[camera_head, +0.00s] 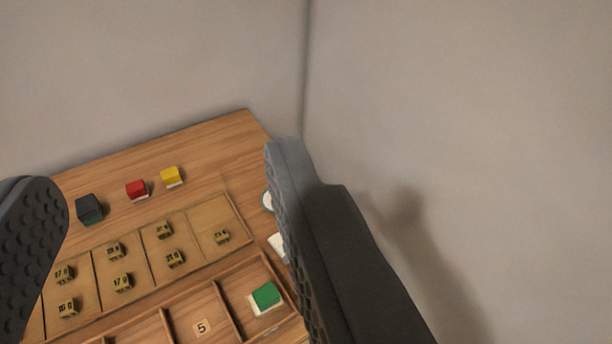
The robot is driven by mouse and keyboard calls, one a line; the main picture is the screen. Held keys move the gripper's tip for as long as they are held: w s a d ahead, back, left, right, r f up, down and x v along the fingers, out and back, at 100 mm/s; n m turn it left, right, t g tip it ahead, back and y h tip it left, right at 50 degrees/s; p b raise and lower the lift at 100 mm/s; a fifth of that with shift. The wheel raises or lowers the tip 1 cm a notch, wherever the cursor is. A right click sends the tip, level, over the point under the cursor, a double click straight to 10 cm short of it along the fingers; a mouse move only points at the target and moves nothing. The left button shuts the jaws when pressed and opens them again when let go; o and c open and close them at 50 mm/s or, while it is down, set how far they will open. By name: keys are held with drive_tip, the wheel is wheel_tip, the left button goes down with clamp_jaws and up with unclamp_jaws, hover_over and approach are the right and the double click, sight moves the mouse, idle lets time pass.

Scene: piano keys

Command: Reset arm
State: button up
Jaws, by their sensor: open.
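My gripper (165,215) is open, with one dark finger at the left edge and the other right of the middle. Nothing is between the fingers. They appear above a wooden table (215,140) that stands in the corner of two walls. The right finger hides part of the table's right side.
A dark block (89,209), a red block (137,190) and a yellow block (171,177) sit at the back. A compartment tray (236,210) holds several small yellowish labelled pieces. A green-topped block (265,297) sits in a front compartment. Walls (450,120) rise behind and right.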

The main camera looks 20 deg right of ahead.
wheel_tip(320, 180, up, 5)
drive_tip(key=p, duration=0.5)
drive_tip(key=shift+w, duration=0.15)
idle(0.7)
